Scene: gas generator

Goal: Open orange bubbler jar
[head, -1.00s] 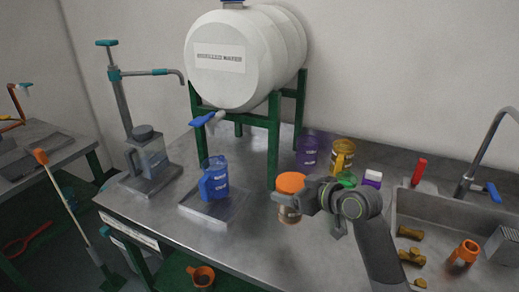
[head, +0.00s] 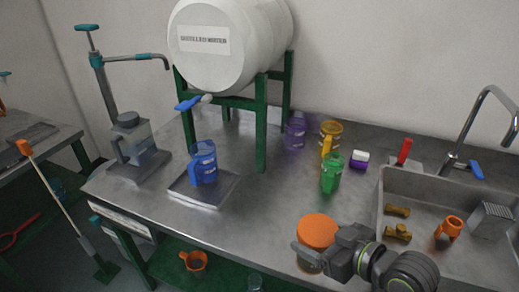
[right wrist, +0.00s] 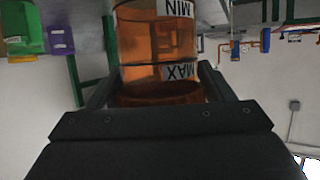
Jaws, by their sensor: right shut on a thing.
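In the right wrist view the jar's orange see-through body (right wrist: 160,45) appears upside down, with MIN and MAX labels. The darker orange lid (right wrist: 160,95) lies between the two fingers (right wrist: 160,88). The lid and body look joined. I cannot tell whether the jar touches the table. My left gripper is not in view.
A green jar (head: 331,174), yellow mug (head: 330,138) and purple mug (head: 295,135) stand behind. The sink (head: 380,215) is at right. The table's middle is clear.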

